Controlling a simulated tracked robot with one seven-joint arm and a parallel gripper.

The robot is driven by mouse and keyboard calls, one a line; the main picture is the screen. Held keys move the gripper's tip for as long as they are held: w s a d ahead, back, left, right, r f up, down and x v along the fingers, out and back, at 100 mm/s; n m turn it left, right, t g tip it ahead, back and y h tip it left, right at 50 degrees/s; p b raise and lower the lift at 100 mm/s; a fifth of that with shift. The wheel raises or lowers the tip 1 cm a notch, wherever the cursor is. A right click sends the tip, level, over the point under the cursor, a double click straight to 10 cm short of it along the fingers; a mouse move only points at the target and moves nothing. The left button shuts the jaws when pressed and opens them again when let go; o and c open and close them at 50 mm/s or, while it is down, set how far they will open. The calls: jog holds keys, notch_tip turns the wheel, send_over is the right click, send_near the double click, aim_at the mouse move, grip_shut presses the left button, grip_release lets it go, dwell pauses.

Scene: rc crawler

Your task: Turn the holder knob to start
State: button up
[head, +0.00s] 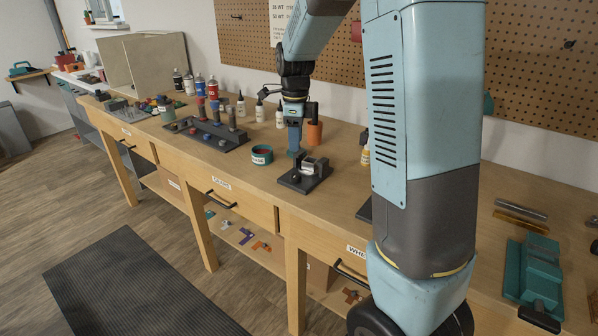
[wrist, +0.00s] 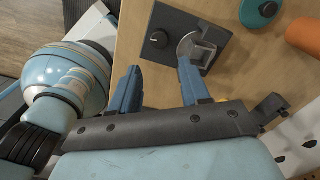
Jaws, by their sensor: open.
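The holder (head: 318,181) is a dark square base with a grey metal fixture (head: 314,165) on top, standing on the workbench. It also shows in the wrist view (wrist: 150,62), where its black round knob (wrist: 158,40) with a light pointer mark sits left of the metal fixture (wrist: 196,48). My gripper (head: 293,150) is above the holder in the head view. In the wrist view my gripper (wrist: 159,68) has its two blue fingers wide apart and nothing between them. The right fingertip overlaps the metal fixture in the picture; I cannot tell whether it touches. The knob appears beyond the fingertips.
A teal cup (head: 262,155) stands left of the holder, and an orange cylinder (head: 314,133) stands behind it. A dark rack (head: 205,133) and several bottles stand further left. A teal vise (head: 533,270) is at the right. Bare wood lies in front of the holder.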

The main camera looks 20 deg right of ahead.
aim_at(296, 175)
notch_tip(296, 175, down, 11)
jog(key=shift+f, duration=0.15)
dwell(0.4)
